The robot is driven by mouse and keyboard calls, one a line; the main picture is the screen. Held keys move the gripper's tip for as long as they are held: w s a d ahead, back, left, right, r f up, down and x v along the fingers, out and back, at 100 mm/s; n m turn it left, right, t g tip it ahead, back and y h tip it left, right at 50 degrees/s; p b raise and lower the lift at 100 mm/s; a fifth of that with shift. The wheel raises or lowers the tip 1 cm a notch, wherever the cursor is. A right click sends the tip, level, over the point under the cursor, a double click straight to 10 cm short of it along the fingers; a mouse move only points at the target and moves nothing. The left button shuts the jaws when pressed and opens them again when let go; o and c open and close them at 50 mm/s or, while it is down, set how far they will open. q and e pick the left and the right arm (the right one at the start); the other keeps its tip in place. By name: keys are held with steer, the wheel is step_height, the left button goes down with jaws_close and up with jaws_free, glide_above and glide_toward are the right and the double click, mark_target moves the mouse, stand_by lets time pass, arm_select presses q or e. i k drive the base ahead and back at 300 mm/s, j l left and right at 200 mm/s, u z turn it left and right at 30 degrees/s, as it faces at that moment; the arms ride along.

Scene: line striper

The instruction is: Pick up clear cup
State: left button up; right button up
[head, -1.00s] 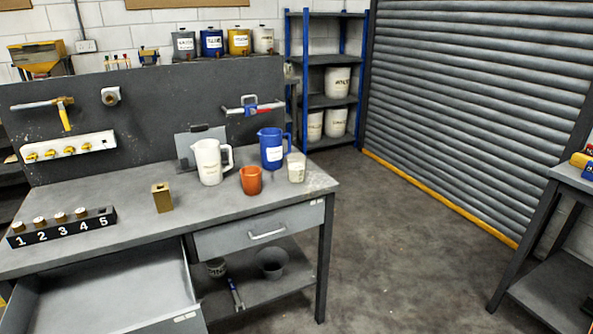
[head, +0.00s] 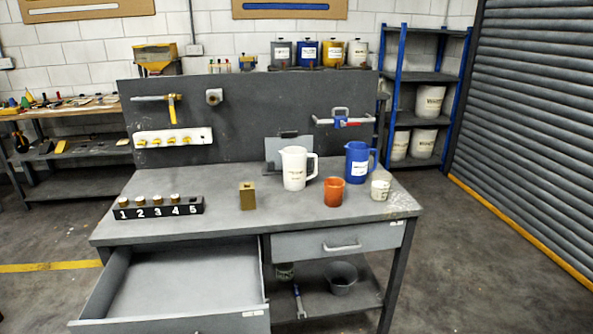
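The clear cup (head: 380,190) stands upright near the right end of the grey workbench (head: 225,222). It looks whitish and translucent, with a mark on its side. An orange cup (head: 333,192) stands to its left, and a blue pitcher (head: 358,163) stands just behind and to the left of it. A white pitcher (head: 296,168) stands further left. Neither of my grippers shows in the head view.
An open drawer (head: 175,285) juts out at the bench's front left. A brass block (head: 247,196) and a numbered rack (head: 158,208) stand on the bench. A dark bucket (head: 341,278) is on the lower shelf. Floor to the right is clear.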

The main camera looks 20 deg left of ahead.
mark_target(381, 180)
steer(key=i+u, duration=0.2)
steer(key=u, duration=0.15)
steer(key=i+l+u, duration=0.15)
steer(key=u, duration=0.25)
steer(key=i+l+u, duration=0.15)
steer(key=u, duration=0.2)
